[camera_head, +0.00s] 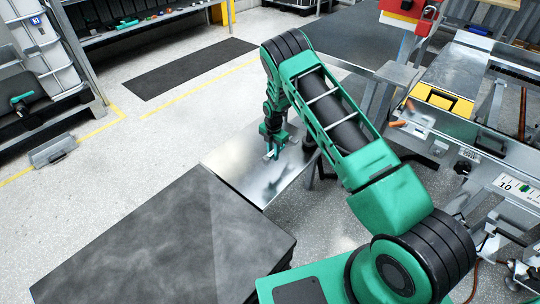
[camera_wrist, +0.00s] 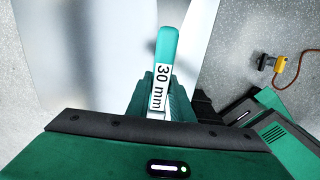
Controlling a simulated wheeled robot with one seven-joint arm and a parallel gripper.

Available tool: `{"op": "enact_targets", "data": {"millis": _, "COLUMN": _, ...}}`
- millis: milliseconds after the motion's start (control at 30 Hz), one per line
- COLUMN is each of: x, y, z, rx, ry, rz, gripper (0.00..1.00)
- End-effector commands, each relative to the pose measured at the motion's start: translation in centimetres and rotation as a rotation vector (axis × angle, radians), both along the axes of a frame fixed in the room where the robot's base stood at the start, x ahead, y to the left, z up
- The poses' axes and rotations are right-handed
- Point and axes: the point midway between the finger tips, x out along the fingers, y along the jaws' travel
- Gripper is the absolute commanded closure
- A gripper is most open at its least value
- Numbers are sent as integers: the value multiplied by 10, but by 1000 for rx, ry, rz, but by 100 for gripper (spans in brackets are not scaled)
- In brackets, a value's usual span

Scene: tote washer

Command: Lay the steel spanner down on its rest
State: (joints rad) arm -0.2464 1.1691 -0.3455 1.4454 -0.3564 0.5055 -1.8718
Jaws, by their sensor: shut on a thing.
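My gripper (camera_head: 272,138) is low over a shiny steel top (camera_head: 232,170) in the head view. In the wrist view my gripper (camera_wrist: 160,98) is shut on the spanner (camera_wrist: 167,48). The spanner shows as a teal, round-ended handle with a white "30 mm" label, pointing away from the jaws. In the head view a small pale part of the spanner (camera_head: 269,155) shows under the jaws. The pale top (camera_wrist: 105,50) lies beneath it in the wrist view. I cannot tell whether the spanner touches the top. Its rest cannot be clearly made out.
A dark flat-topped block (camera_head: 130,240) adjoins the steel top at the front left. A steel machine frame (camera_head: 480,150) with a yellow part (camera_head: 440,100) stands at the right. A yellow plug-like thing (camera_wrist: 268,63) with an orange cable is at the right in the wrist view.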

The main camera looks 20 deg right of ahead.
Motion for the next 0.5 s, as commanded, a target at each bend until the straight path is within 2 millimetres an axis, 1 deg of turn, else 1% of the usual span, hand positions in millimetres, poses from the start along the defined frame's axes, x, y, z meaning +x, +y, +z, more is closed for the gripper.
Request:
{"op": "enact_targets", "data": {"millis": 267, "x": 0, "y": 0, "z": -1, "rx": -1, "ry": -1, "rz": -1, "gripper": 100}}
{"op": "enact_targets", "data": {"millis": 367, "x": 0, "y": 0, "z": -6, "rx": -1, "ry": -1, "rz": -2, "gripper": 100}}
{"op": "enact_targets", "data": {"millis": 500, "x": 0, "y": 0, "z": -18, "rx": -1, "ry": 1, "rz": -2, "gripper": 100}}
